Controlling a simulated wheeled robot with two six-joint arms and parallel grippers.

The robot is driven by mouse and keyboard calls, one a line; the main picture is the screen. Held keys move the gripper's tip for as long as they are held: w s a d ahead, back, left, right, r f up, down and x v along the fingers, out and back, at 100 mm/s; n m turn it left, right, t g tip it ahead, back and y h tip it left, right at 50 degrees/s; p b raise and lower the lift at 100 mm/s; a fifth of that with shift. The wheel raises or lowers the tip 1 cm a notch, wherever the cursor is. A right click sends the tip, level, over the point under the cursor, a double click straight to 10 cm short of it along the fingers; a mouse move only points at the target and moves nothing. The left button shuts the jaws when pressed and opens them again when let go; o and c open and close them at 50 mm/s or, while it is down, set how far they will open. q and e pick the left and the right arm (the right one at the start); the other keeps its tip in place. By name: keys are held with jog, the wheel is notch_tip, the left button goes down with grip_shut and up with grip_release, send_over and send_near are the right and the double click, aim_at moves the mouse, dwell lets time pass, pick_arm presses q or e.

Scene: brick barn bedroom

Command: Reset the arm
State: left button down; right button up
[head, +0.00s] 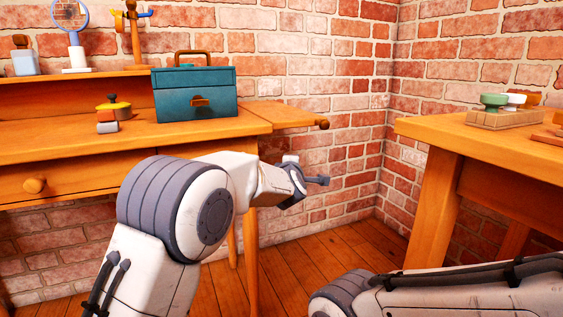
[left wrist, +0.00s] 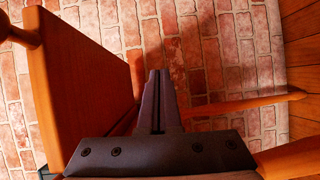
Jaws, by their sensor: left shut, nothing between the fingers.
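My left arm comes in from the lower left of the head view and bends to the right. My left gripper (head: 318,181) is in front of the brick wall, beside and below the right end of the wooden desk (head: 60,150). In the left wrist view the two fingers of my left gripper (left wrist: 158,78) are together, with nothing between them. My right arm (head: 450,290) shows at the lower right of the head view. Its gripper is outside the picture.
A teal toolbox (head: 196,102) stands on the desk near its right end, with a small yellow-lidded pot (head: 115,106) to its left. A second wooden table (head: 440,140) stands at the right, with a block holding green and white items (head: 495,110). Floor shows between them.

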pick_arm(q)
jog(key=s+a+f+m+g, duration=0.8)
jog(key=s+a+f+m, duration=0.3)
jog(key=s+a+f, duration=0.5)
jog(key=s+a+f+m+g+y, duration=0.1)
jog(key=s+a+f+m+g, duration=0.1)
jog(key=s, duration=0.6)
jog(key=s+a+f+m+g+p, duration=0.1)
jog(key=s+a+f+m+g, duration=0.1)
jog(key=s, duration=0.6)
jog(key=s+a+f+m+g+y, duration=0.1)
jog(key=s+a+f+m+g, duration=0.15)
jog(key=s, duration=0.45)
jog(key=s+d+r+m+g+p, duration=0.1)
jog(key=s+d+r+m+p, duration=0.1)
jog(key=s+d+r+p, duration=0.45)
jog(key=s+d+r+m+g+h+p, duration=0.1)
jog(key=s+d+r+m+p, duration=0.15)
jog(key=r+p, duration=0.65)
jog(key=s+d+r+m+g+p, duration=0.15)
jog(key=s+d+r+p, duration=0.35)
jog(key=r, duration=0.5)
notch_tip(320, 180, up, 36)
jog(key=t+p, duration=0.1)
jog(key=p, duration=3.4)
jog(key=shift+w, duration=0.25)
